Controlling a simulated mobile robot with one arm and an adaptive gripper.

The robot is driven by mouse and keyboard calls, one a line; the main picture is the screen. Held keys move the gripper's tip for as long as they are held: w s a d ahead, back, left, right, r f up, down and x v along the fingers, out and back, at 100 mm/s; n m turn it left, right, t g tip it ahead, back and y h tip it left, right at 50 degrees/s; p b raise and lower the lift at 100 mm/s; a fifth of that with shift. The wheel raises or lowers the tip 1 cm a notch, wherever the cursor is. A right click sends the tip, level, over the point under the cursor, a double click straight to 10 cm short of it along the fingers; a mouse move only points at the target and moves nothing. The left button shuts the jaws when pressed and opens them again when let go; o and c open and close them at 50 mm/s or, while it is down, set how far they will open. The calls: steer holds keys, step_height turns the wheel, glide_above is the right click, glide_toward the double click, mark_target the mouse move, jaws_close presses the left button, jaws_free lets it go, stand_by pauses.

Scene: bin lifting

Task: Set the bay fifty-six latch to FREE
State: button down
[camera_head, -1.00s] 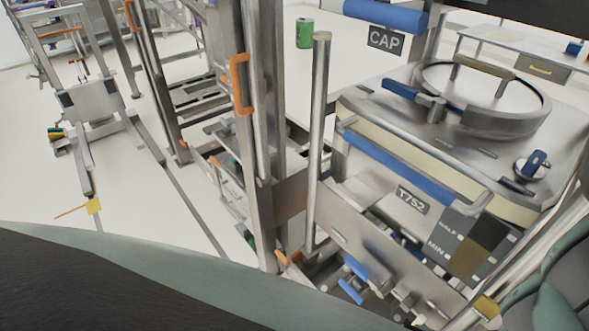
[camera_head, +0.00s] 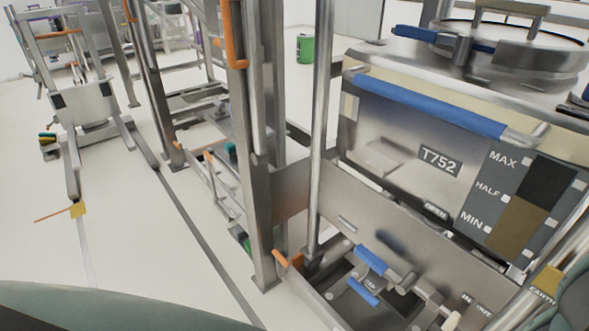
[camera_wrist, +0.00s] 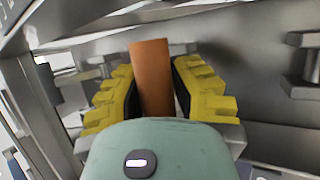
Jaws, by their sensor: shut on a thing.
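An orange handle piece (camera_wrist: 152,72) stands upright between the yellow pads of my gripper (camera_wrist: 154,88) in the wrist view. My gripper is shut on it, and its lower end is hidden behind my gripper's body. No bay number or FREE marking is readable, so I cannot tell whether this is the bay fifty-six latch. In the head view a small orange lever (camera_head: 288,259) sits low on the steel frame, and an orange handle (camera_head: 233,36) is higher on a post.
A steel tank labelled T752 (camera_head: 440,160) with a blue bar (camera_head: 428,105) stands at right. Steel posts (camera_head: 254,170) rise in the middle. A green can (camera_head: 305,48) is on the floor behind. Open pale floor (camera_head: 130,240) lies to the left. Grey metal walls surround my gripper.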

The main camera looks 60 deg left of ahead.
steer(key=shift+w+f+m+t+h+b, duration=0.15)
steer(key=shift+f+m+t+h+b, duration=0.3)
steer(key=shift+b, duration=0.75)
steer(key=shift+r+h+b, duration=0.1)
steer(key=shift+h+b, duration=0.15)
steer(key=shift+b, duration=0.15)
steer(key=c, duration=0.7)
jaws_free()
steer(key=shift+w, duration=0.1)
steer(key=v, duration=1.2)
